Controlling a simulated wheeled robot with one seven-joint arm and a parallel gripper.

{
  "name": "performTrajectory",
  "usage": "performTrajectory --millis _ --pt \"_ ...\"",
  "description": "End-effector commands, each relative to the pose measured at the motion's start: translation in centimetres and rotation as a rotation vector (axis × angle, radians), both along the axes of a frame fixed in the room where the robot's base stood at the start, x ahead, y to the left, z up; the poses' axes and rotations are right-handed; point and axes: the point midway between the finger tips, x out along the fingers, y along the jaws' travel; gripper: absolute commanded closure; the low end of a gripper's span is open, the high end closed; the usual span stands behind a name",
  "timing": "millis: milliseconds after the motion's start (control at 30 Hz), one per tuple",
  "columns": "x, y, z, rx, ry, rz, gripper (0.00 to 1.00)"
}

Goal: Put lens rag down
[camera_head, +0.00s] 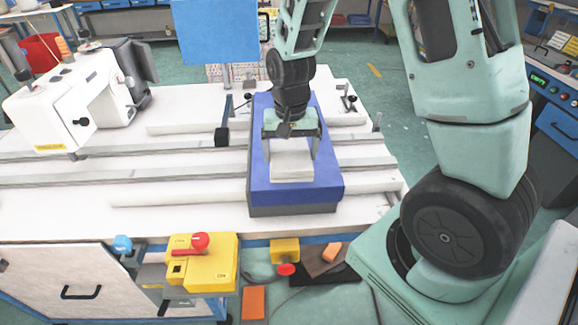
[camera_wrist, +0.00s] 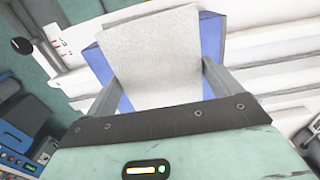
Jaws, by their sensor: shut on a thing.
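The lens rag (camera_head: 292,162) is a pale, whitish square cloth. My gripper (camera_head: 292,150) is shut on it, with a finger at either side of the rag. In the wrist view the rag (camera_wrist: 152,62) spreads out between the two grey fingers (camera_wrist: 160,90). The rag is over a blue block-like box (camera_head: 262,190) with a dark base on the white worktable. The box also shows behind the rag in the wrist view (camera_wrist: 211,38). I cannot tell whether the rag touches the box top.
A white sewing machine (camera_head: 70,100) stands at the left of the worktable (camera_head: 80,212). Rails (camera_head: 100,175) run across the table. A yellow control box with a red button (camera_head: 203,262) is at the front edge. A blue panel (camera_head: 215,32) stands at the back.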

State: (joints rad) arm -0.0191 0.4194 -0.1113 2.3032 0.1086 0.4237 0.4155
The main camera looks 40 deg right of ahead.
Motion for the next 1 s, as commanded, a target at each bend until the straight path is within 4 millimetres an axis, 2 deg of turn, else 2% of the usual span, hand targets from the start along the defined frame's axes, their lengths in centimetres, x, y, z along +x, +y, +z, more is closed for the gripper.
performTrajectory --millis 433,867,900,933,1000 --pt "-0.1 0.0 -4.9 -0.001 0.003 0.003 0.28" --pt "0.0 0.0 -5.7 -0.001 -0.001 0.003 0.28" --pt "0.0 0.0 -5.7 -0.001 -0.001 0.003 0.07" --pt "0.0 0.0 -5.6 -0.001 -0.001 0.003 0.0" --pt "0.0 0.0 -5.6 -0.001 -0.001 0.003 0.0"
